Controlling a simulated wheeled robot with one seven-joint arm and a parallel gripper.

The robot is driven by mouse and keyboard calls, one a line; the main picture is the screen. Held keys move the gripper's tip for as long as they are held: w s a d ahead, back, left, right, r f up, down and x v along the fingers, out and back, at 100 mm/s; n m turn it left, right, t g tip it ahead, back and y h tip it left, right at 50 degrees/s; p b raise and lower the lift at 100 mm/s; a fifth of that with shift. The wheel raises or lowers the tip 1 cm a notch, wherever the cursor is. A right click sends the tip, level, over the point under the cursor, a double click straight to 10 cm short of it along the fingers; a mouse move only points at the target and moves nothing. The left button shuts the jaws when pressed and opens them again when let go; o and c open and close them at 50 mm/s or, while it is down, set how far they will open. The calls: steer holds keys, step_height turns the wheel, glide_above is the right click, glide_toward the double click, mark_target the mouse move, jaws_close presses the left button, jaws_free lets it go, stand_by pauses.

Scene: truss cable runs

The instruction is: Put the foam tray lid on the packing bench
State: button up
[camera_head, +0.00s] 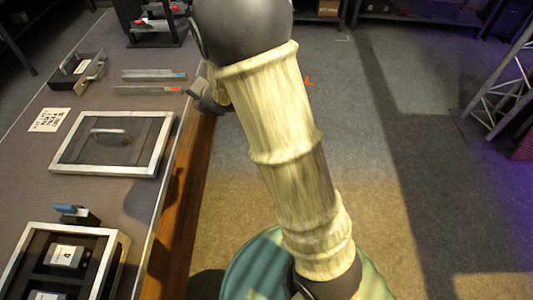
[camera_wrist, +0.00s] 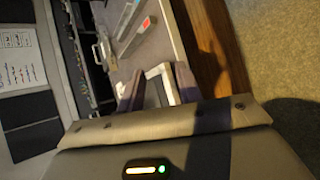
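The foam tray lid (camera_head: 152,163), a dark panel with a silver frame and a grey arched handle, lies flat on the bench (camera_head: 105,198). The open tray (camera_head: 118,262) with dark foam and labelled blocks is nearer, at the lower left. My gripper (camera_head: 207,98) is beside the bench's right edge, apart from the lid and partly hidden by my arm. In the wrist view my gripper (camera_wrist: 157,88) has its two fingers spread. A pale frame corner (camera_wrist: 160,72) shows beyond and between them, not clasped; it looks like part of the lid.
Two metal bars (camera_head: 150,82) with coloured ends, a small open box (camera_head: 78,68), a printed card (camera_head: 49,120) and a blue-topped black block (camera_head: 76,214) are on the bench. A truss (camera_head: 497,95) stands at the far right. The floor (camera_head: 370,130) right of my arm is clear.

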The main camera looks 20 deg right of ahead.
steer(key=s+d+m+g+h, duration=0.1)
steer(key=s+d+m+g, duration=0.2)
steer(key=s+m, duration=0.9)
steer(key=s+d+f+m+g+h, duration=0.1)
steer(key=s+d+m+g, duration=0.3)
steer(key=s+d+m, duration=0.4)
steer(key=s+m+h, duration=0.1)
steer(key=s+m, duration=0.3)
steer(key=m, duration=0.3)
steer(key=shift+s+g+h, duration=0.3)
steer(key=shift+s, duration=0.1)
steer(key=shift+w, duration=0.1)
